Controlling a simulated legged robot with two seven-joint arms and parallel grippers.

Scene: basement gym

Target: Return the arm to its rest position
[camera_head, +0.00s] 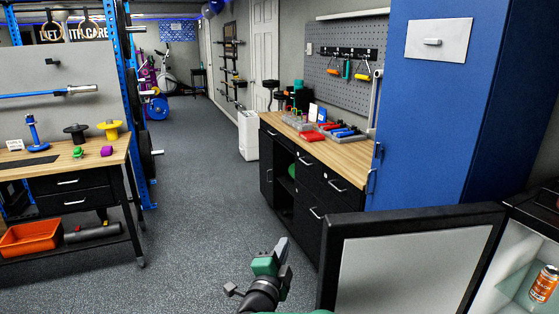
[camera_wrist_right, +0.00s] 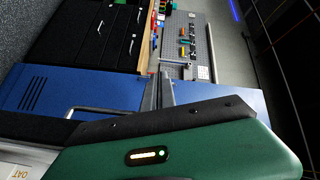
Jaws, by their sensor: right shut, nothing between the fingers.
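My right gripper (camera_head: 282,248) shows at the bottom middle of the head view, with its green and grey body and dark wrist. It is shut and empty, in free space left of the open fridge door (camera_head: 415,262). In the right wrist view its green housing (camera_wrist_right: 185,152) fills the bottom and its grey fingers (camera_wrist_right: 160,92) point up in the picture. My left gripper is in neither view.
A workbench (camera_head: 75,158) stands at the left. The floor (camera_head: 195,200) between is clear.

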